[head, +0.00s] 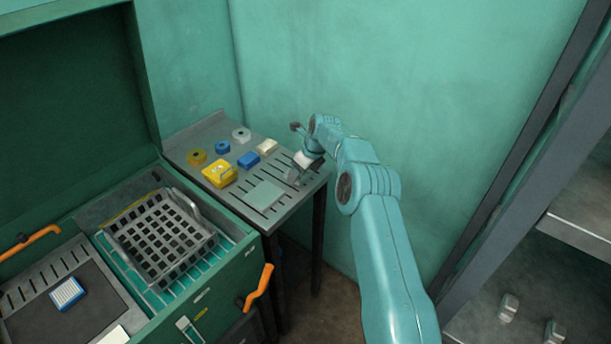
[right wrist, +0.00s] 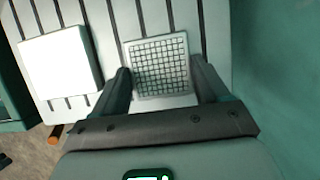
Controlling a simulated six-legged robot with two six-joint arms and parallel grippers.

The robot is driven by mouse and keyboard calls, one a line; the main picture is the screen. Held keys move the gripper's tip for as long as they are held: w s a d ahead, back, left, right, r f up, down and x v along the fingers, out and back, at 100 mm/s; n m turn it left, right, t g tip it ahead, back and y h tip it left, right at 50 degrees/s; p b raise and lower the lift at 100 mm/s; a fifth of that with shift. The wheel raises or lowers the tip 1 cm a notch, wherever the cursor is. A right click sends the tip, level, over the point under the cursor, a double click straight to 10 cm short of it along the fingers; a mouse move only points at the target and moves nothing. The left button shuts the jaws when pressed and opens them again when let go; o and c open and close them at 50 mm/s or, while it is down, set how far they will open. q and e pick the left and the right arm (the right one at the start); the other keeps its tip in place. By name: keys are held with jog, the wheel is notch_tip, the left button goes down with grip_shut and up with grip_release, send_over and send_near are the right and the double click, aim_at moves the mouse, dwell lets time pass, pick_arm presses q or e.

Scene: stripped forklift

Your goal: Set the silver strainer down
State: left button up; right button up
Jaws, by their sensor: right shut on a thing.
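The silver strainer (right wrist: 160,65) is a small square piece with a fine grid, seen in the right wrist view between the two dark fingers of my right gripper (right wrist: 163,80). The gripper is shut on it, one finger at each side. In the head view my right gripper (head: 295,177) is low at the right end of the slotted grey side table (head: 213,128). The strainer is not clear in the head view. Whether it touches the table top, I cannot tell. My left gripper is not in view.
A pale square plate (head: 264,194) lies close left of the gripper. A yellow box (head: 219,173), a blue block (head: 248,159), a cream block (head: 267,146) and tape rolls (head: 196,157) lie farther left. The teal wall (head: 400,90) rises behind. A green cabinet holds a grey basket (head: 158,238).

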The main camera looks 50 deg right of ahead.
jog(key=shift+s+f, duration=0.1)
jog(key=shift+f, duration=0.05)
jog(key=shift+s+r, duration=0.15)
jog(key=shift+r, duration=0.1)
jog(key=shift+a+f, duration=0.1)
jog(key=o, duration=0.8)
jog(key=shift+w+f, duration=0.2)
jog(key=shift+f, duration=0.05)
jog(key=o, duration=0.4)
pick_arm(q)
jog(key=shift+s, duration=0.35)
pick_arm(e)
jog(key=shift+o, duration=0.2)
jog(key=shift+s+r, duration=0.15)
